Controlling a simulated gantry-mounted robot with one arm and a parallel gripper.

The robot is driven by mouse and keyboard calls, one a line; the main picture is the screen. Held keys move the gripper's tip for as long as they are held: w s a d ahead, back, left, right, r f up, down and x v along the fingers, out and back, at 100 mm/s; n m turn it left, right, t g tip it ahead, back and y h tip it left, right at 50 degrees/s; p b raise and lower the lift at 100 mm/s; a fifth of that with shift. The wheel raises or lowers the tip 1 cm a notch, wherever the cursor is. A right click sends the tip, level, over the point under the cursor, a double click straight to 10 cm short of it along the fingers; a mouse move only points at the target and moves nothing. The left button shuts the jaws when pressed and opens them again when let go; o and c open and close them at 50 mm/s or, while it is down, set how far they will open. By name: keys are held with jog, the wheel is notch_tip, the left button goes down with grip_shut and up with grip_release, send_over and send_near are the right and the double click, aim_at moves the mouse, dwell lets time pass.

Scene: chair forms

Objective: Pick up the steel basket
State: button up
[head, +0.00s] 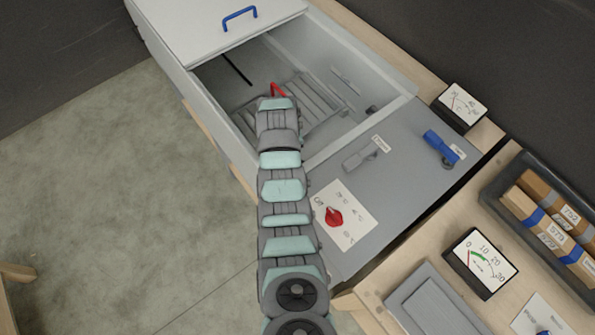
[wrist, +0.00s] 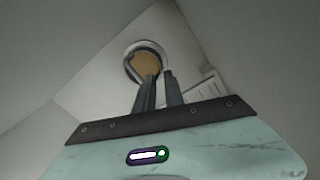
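A grey slatted metal piece, which looks like the steel basket (head: 318,98), lies low inside the open grey tank. A red curved part (head: 279,90) shows beside it, just past the end of my arm; I cannot tell what it belongs to. My arm reaches into the tank and hides part of the basket and my gripper in the head view. In the wrist view my gripper (wrist: 160,74) has two dark fingers with a narrow gap between them and nothing visible held. A pale slatted or panelled patch (wrist: 205,89) shows right of the fingers; I cannot tell if it is the basket.
The tank (head: 366,72) has raised walls around my arm. Its pale lid (head: 215,32) with a blue handle lies at the back left. A red knob (head: 334,217) and a blue lever (head: 440,145) stand on the front panel. A round opening (wrist: 146,62) lies beyond the fingers.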

notch_tip(320, 180, down, 5)
jog(key=shift+s+d+f+b, duration=0.1)
jog(key=shift+f+b, duration=0.1)
jog(key=shift+b, duration=0.35)
jog(key=shift+f, duration=0.45)
jog(key=f+b, duration=0.2)
jog(key=f, duration=0.1)
jog(key=f+b, duration=0.1)
jog(key=b, duration=0.1)
jog(key=shift+w+d+f, duration=0.1)
jog(key=shift+w+f, duration=0.2)
jog(key=shift+r, duration=0.1)
grip_shut()
jog(key=shift+r, duration=0.1)
dwell(0.7)
notch_tip(320, 180, up, 20)
jog(key=p, duration=0.6)
jog(key=shift+p, duration=0.35)
